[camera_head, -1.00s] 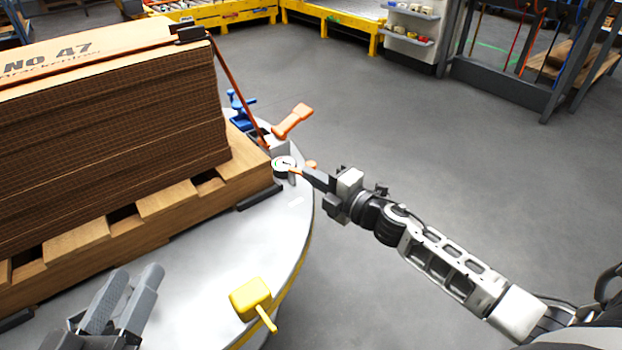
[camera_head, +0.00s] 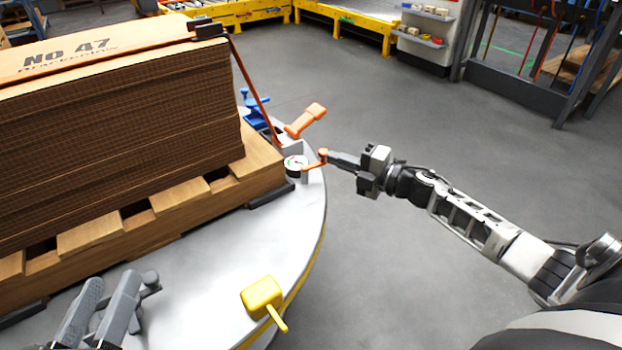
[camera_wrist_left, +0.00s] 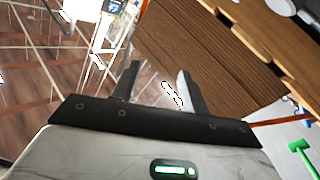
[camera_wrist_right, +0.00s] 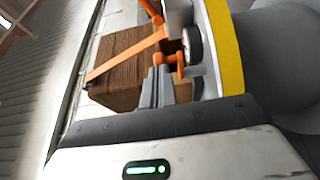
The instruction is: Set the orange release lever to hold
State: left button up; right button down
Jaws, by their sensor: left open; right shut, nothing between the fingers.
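A small orange lever with a round knob (camera_head: 315,160) stands at the disc edge beside a round gauge (camera_head: 296,166). A larger orange paddle handle (camera_head: 306,121) sticks up behind it; no hold marking is readable. My right gripper (camera_head: 333,158) is shut and empty, its tips close to the knob from the right; contact cannot be told. In the right wrist view the shut fingers (camera_wrist_right: 156,74) are beside the small lever (camera_wrist_right: 180,62), with the gauge (camera_wrist_right: 193,44) behind. My left gripper (camera_head: 112,283) is open and empty at lower left, also seen in its wrist view (camera_wrist_left: 160,72).
A strapped cardboard stack (camera_head: 110,130) sits on a wooden pallet (camera_head: 90,238) on the round grey platform (camera_head: 200,270). A yellow handle (camera_head: 263,297) is at the front edge and a blue clamp (camera_head: 256,112) behind. Open floor lies to the right.

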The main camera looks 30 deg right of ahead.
pick_arm(q)
jog(key=shift+w+a+r+t, duration=0.2)
jog(key=shift+r+t, duration=0.1)
jog(key=shift+r, duration=0.1)
pick_arm(e)
jog(key=shift+w+d, duration=0.5)
jog(key=shift+w, duration=0.25)
jog(key=shift+r, duration=0.1)
pick_arm(q)
jog(key=s+f+g+p, duration=0.1)
jog(key=s+d+f+g+p, duration=0.1)
jog(key=f, duration=0.1)
jog(key=shift+s+d+n, duration=0.2)
jog(key=shift+s+n, duration=0.15)
jog(key=shift+n, duration=0.05)
pick_arm(e)
jog(key=s+d, duration=0.7)
jog(key=d, duration=0.1)
jog(key=shift+s+d, duration=0.25)
jog(key=shift+d, duration=0.15)
